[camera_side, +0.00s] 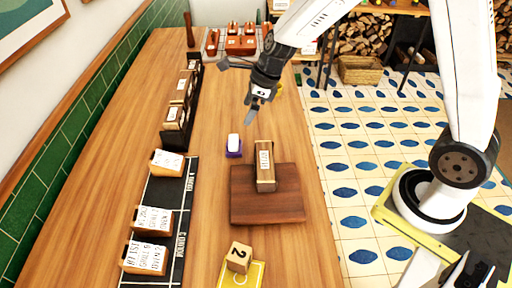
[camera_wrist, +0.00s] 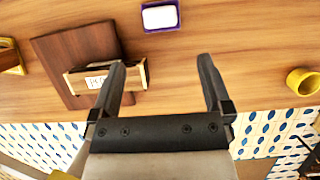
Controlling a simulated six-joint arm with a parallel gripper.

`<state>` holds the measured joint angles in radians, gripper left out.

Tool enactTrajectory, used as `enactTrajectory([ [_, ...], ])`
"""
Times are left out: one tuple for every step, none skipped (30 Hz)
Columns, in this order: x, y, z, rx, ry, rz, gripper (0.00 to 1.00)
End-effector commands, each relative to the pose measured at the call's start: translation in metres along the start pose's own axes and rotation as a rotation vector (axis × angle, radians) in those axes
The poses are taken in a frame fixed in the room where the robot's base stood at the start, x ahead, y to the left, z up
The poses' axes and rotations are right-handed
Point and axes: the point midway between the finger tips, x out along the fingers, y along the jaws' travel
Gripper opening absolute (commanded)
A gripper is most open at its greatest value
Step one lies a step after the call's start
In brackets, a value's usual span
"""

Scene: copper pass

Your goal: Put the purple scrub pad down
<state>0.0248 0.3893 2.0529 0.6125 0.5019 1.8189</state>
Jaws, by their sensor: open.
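The purple scrub pad (camera_side: 233,153), with a white block on its top, sits on the wooden counter behind the dark wooden board. In the wrist view the purple pad (camera_wrist: 161,29) is at the top centre, beyond the fingertips and apart from them. My gripper (camera_side: 249,115) is above the counter, behind the pad and a little to its right in the side view. In the wrist view my gripper (camera_wrist: 162,68) has its two fingers wide apart with bare counter between them. It holds nothing.
A labelled wooden box (camera_side: 265,167) stands on the dark board (camera_side: 267,209). A number block (camera_side: 239,257) sits on a yellow card. Labelled blocks (camera_side: 145,257) line a black mat at left. A yellow cup (camera_wrist: 303,81) is right in the wrist view. Counter left of the pad is clear.

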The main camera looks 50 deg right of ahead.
Motion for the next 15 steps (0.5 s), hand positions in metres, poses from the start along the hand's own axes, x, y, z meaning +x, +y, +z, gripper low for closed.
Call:
enactTrajectory([
  [0.0, 0.0, 0.0, 0.0, 0.0, 0.0, 1.0],
  [0.0, 0.0, 0.0, -0.002, 0.0, 0.0, 1.0],
  [0.0, 0.0, 0.0, -0.006, 0.001, 0.0, 1.0],
  [0.0, 0.001, -0.001, -0.012, 0.002, -0.001, 1.0],
  [-0.001, 0.001, -0.001, -0.021, 0.003, -0.001, 1.0],
  [-0.001, 0.002, -0.002, -0.037, 0.006, -0.002, 1.0],
  [-0.001, 0.002, -0.003, -0.055, 0.008, -0.003, 1.0],
  [-0.002, 0.003, -0.004, -0.075, 0.011, -0.004, 1.0],
  [-0.003, 0.004, -0.006, -0.11, 0.016, -0.005, 1.0],
  [-0.004, 0.005, -0.008, -0.14, 0.02, -0.007, 1.0],
  [-0.005, 0.007, -0.01, -0.175, 0.025, -0.008, 1.0],
  [-0.006, 0.009, -0.013, -0.229, 0.033, -0.009, 1.0],
  [-0.007, 0.011, -0.015, -0.274, 0.039, -0.01, 1.0],
  [-0.009, 0.012, -0.018, -0.323, 0.047, -0.011, 1.0],
  [-0.011, 0.015, -0.022, -0.392, 0.056, -0.013, 1.0],
])
